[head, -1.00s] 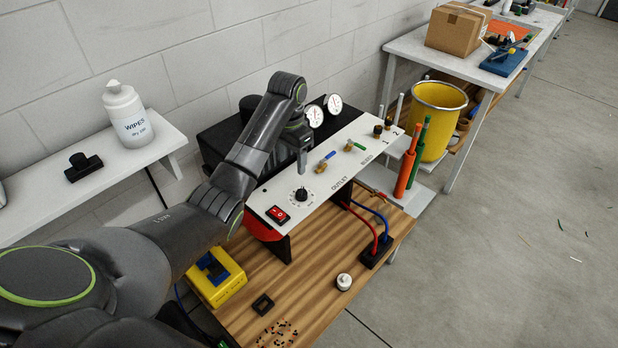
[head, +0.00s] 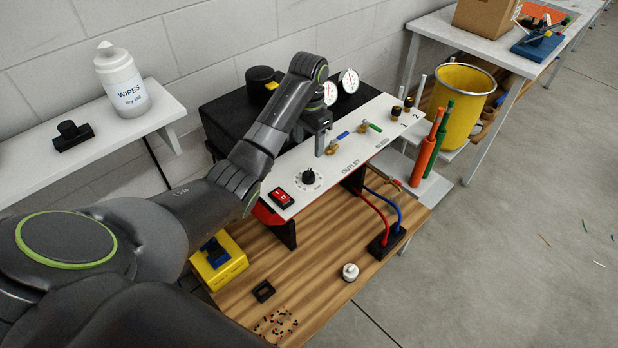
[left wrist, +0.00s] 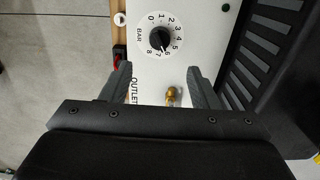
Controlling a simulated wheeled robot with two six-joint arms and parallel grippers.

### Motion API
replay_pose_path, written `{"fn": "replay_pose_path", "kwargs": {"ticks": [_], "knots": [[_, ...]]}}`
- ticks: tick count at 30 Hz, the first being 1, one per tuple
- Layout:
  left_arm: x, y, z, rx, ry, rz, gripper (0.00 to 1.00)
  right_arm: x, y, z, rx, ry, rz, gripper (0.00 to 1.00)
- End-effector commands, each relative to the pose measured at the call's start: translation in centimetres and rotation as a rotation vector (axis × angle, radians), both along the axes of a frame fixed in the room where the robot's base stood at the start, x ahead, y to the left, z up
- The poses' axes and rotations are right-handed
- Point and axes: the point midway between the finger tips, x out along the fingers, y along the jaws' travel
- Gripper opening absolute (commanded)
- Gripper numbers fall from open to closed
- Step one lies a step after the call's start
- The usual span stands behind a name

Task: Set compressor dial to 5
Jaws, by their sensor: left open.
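The compressor dial (head: 308,176) is a black knob on a white numbered scale on the sloping white panel (head: 355,160). In the left wrist view the knob (left wrist: 161,38) is ringed by numbers 0 to 8 with "BAR"; its pointer appears to be near 6, though it is small. My left gripper (head: 321,144) is over the panel, just behind and right of the dial in the head view. In the left wrist view its fingers (left wrist: 158,76) are open and empty, and the dial is ahead between their lines, apart from them. My right gripper is not in view.
A red switch (head: 281,198) is left of the dial. Brass valves with blue (head: 333,146) and green (head: 365,127) handles are to its right. Two gauges (head: 348,82) stand behind the panel.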

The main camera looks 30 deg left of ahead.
Motion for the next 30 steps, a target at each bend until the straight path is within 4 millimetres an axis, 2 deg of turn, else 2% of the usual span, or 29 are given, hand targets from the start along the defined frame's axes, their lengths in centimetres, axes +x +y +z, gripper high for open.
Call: {"fn": "replay_pose_path", "kwargs": {"ticks": [1, 4, 13, 16, 22, 30], "knots": [[0.0, 0.0, -1.2, 0.000, 0.000, 0.000, 0.55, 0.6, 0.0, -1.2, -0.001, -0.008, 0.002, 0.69], [0.0, 0.0, -2.3, 0.000, 0.000, 0.000, 0.55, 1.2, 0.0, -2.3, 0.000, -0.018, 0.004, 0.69], [0.0, 0.0, -6.1, 0.000, 0.000, -0.001, 0.55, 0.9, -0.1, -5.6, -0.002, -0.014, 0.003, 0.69], [-0.1, 0.0, -7.4, -0.002, 0.005, 0.000, 0.55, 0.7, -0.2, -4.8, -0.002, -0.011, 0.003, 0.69], [-0.1, 0.0, -10.2, -0.001, 0.003, 0.000, 0.55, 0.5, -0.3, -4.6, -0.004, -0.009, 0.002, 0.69], [0.0, 0.0, -11.3, 0.000, 0.000, -0.001, 0.55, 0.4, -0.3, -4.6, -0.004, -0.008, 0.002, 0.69]]}}
